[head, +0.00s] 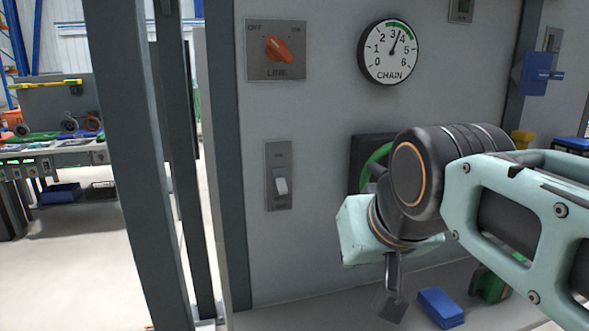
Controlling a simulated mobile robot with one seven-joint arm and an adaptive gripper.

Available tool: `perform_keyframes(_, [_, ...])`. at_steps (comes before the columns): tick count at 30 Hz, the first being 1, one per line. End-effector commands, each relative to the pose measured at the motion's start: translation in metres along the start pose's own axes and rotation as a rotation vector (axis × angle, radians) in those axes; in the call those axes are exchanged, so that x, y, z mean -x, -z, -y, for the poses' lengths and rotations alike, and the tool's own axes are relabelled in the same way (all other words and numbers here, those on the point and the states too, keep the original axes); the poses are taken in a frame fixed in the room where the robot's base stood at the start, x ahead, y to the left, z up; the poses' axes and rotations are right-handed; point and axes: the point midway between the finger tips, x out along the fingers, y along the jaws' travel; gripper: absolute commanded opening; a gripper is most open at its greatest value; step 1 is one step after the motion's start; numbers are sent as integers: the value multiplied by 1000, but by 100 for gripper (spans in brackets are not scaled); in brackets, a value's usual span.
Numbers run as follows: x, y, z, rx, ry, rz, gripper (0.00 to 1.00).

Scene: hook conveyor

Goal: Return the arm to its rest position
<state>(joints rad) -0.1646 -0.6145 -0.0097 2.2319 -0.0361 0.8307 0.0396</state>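My arm (520,215) reaches in from the right in the head view. It ends in my gripper (390,304), which points down in front of the grey panel, above the ledge at its foot. One dark finger shows below the pale green wrist housing. The other finger is hidden or merged with it, so I cannot tell whether the gripper is open or shut. No held object is visible.
A green wheel (376,163) is partly behind my wrist. A blue block (441,308) lies on the ledge. A dark post (148,150) stands left.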

Motion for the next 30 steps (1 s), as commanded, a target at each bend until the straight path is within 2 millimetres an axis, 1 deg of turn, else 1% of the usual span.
perform_keyframes(1, [-6, -29, -11, -26, -20, 41, 0])
perform_keyframes(2, [-8, -45, -16, -38, -29, 65, 0])
perform_keyframes(3, [-12, -67, -22, -54, -40, 98, 0])
perform_keyframes(5, [-18, -98, -29, -81, -54, 144, 0])
perform_keyframes(6, [-21, -118, -33, -98, -63, 175, 0])
perform_keyframes(7, [-23, -134, -35, -111, -69, 197, 0])
perform_keyframes(8, [-23, -145, -37, -121, -74, 215, 0])
perform_keyframes(9, [-8, -124, -35, -112, -69, 204, 0])
perform_keyframes(17, [36, -86, -35, -110, -68, 204, 0])
perform_keyframes(24, [86, -45, -35, -109, -67, 203, 0])
perform_keyframes(27, [103, -31, -35, -109, -67, 203, 0])
perform_keyframes(30, [114, -21, -35, -109, -67, 203, 0])
